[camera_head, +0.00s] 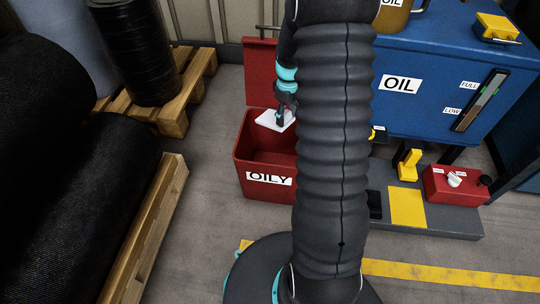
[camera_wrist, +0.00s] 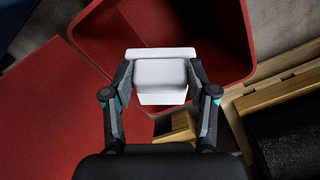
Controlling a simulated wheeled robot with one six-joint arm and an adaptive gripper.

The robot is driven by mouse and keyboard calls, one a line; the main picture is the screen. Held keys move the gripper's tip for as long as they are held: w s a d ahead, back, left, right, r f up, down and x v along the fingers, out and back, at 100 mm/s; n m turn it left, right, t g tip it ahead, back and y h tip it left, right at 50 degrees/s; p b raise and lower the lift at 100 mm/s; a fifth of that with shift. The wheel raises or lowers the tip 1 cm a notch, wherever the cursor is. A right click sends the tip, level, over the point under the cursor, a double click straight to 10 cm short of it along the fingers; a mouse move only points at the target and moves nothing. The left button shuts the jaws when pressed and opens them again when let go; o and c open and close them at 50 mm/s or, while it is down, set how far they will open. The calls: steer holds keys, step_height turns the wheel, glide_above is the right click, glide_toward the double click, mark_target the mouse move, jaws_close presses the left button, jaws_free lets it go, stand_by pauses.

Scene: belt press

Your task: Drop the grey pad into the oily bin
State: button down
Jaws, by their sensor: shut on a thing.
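The pad (camera_head: 272,121) looks pale grey, almost white, and is held over the red bin marked OILY (camera_head: 240,163). The bin's hinged red lid (camera_head: 259,72) stands open behind it. My gripper (camera_head: 281,118) is shut on the pad. In the wrist view my gripper's two fingers (camera_wrist: 160,85) close on the pad (camera_wrist: 160,72) from both sides, and the open mouth of the red bin (camera_wrist: 215,35) lies beyond it. The pad appears above the opening; its exact height over the rim is hard to tell. My arm hides the bin's right side in the head view.
A blue oil tank (camera_head: 425,75) stands at the right. A red control box (camera_head: 455,186) and a yellow pedal (camera_head: 409,164) are in front of it. Wooden pallets (camera_head: 160,205) with black rolls (camera_head: 70,200) fill the left. Grey floor is clear between the pallets and bin.

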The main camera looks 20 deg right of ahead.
mark_target(287, 122)
steer(key=shift+f+b, duration=1.8)
steer(key=shift+f, duration=1)
steer(key=shift+c, duration=1.2)
jaws_free()
steer(key=shift+s, duration=0.1)
steer(key=shift+r, duration=0.1)
step_height(287, 122, up, 12)
steer(key=shift+d, duration=0.1)
